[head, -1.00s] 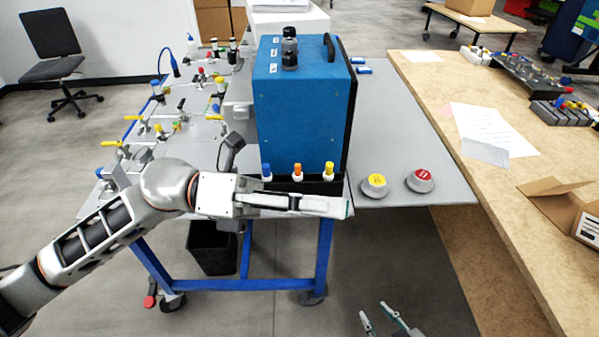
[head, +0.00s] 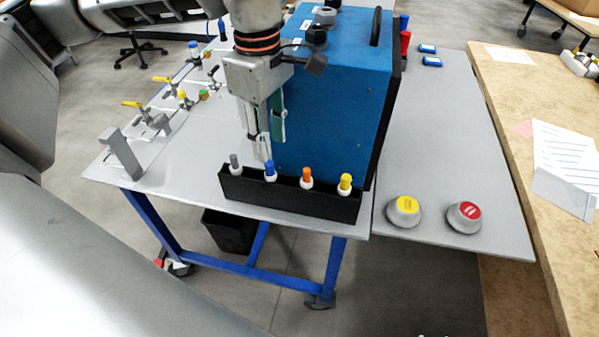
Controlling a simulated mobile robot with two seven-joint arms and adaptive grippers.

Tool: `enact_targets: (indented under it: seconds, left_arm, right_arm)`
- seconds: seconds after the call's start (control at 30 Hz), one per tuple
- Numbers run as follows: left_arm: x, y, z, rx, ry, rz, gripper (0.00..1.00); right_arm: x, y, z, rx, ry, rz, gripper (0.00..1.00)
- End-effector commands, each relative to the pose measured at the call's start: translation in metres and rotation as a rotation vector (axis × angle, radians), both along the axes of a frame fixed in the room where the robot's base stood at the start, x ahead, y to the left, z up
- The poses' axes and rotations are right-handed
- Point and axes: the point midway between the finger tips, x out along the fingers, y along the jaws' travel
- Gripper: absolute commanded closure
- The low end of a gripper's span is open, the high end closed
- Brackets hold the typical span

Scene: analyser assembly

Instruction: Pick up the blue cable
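Several small plugs with coloured tops stand in a black holder (head: 290,197) at the front of the blue box. The blue-topped one (head: 270,170), which I take for the blue cable, is second from the left, beside a grey-topped one (head: 235,164). Any lead below the blue top is hidden in the holder. My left gripper (head: 270,150) points down just above and behind the blue top, fingers apart. Nothing shows between them, and I cannot tell whether a finger touches the top. Only the tips of my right gripper (head: 428,335) show at the bottom edge.
The blue box (head: 335,110) stands close to the right of my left gripper. An orange-topped plug (head: 307,176) and a yellow-topped plug (head: 345,184) stand in the same holder. Yellow (head: 403,210) and red (head: 464,216) buttons sit on the grey table (head: 450,130).

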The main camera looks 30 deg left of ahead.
Motion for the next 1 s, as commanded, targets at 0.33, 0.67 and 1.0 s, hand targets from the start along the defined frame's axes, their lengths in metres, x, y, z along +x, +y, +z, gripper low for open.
enact_targets:
  seconds: [0.33, 0.67, 1.0]
  left_arm:
    - [0.002, 0.011, -0.020, 0.031, -0.013, 0.012, 0.67]
    - [-0.002, 0.010, -0.054, 0.030, -0.012, 0.012, 0.67]
    - [-0.001, 0.010, -0.074, 0.029, -0.016, 0.012, 0.67]
  right_arm:
    - [-0.003, 0.000, -0.006, -0.002, 0.007, 0.001, 0.67]
    - [-0.003, 0.000, -0.009, -0.005, 0.009, 0.003, 0.67]
    - [-0.002, -0.002, -0.009, -0.009, 0.007, 0.001, 0.67]
